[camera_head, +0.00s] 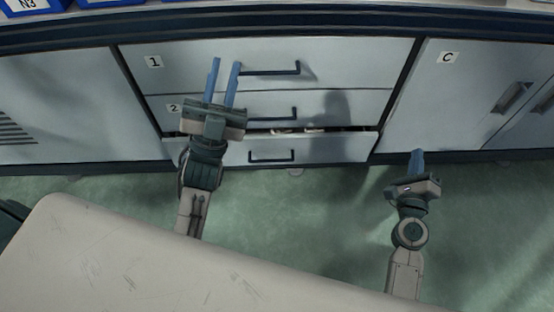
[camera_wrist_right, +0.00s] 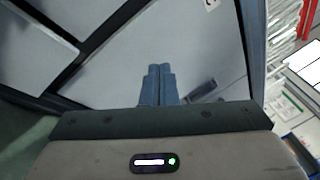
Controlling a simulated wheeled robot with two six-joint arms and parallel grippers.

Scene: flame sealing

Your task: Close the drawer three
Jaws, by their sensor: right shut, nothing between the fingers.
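Drawer three (camera_head: 325,148) is the bottom drawer of the grey cabinet in the head view. It stands slightly open, and a dark gap with some pale items shows along its top edge. Its dark bar handle (camera_head: 271,156) is in the middle of its front. My left gripper (camera_head: 226,82) is open and empty, in front of drawers one and two, left of their handles. My right gripper (camera_head: 417,156) is shut and empty, to the right of drawer three, near the cabinet marked C. Its closed fingers also show in the right wrist view (camera_wrist_right: 158,84).
Drawer one (camera_head: 350,62) and drawer two (camera_head: 340,104) above look shut, with bar handles. Cabinet C (camera_head: 465,95) with its door handles stands on the right. Green floor (camera_head: 320,215) lies clear in front. Blue bins (camera_head: 30,6) stand on the counter at the top left.

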